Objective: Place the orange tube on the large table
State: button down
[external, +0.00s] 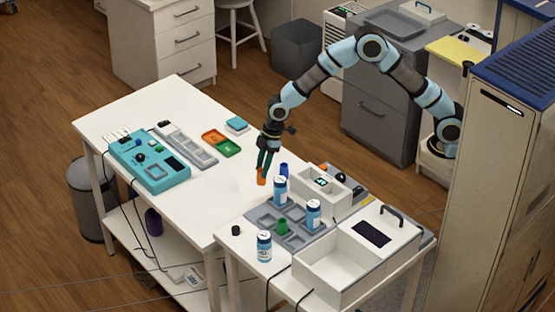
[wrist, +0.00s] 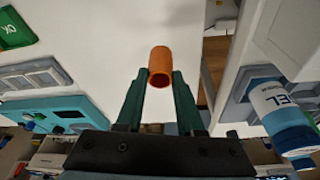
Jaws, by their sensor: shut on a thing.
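The orange tube (external: 261,178) is held at the tips of my dark green gripper (external: 265,160), which points down over the right part of the large white table (external: 200,205). In the wrist view the tube (wrist: 160,60) sits between the two fingertips (wrist: 161,80), with its open end facing the camera. The white top of the large table (wrist: 110,35) fills the view behind it, and its edge is a little to the right. I cannot tell whether the tube touches the tabletop.
A teal device (external: 148,160), a grey tray (external: 187,145) and orange and green trays (external: 222,143) stand on the large table. The smaller table at right holds a grey rack (external: 265,217) with blue-white bottles (external: 313,214), and a white box (external: 330,272). The large table's middle is clear.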

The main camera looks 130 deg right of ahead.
aim_at(263, 180)
jog(key=shift+f+p, duration=0.55)
jog(key=shift+f, duration=1.95)
jog(key=shift+f, duration=0.1)
jog(key=shift+f, duration=0.15)
jog(key=c, duration=0.5)
grip_release()
jog(key=b+v, duration=0.2)
jog(key=v, duration=1)
jog(key=shift+r, duration=0.25)
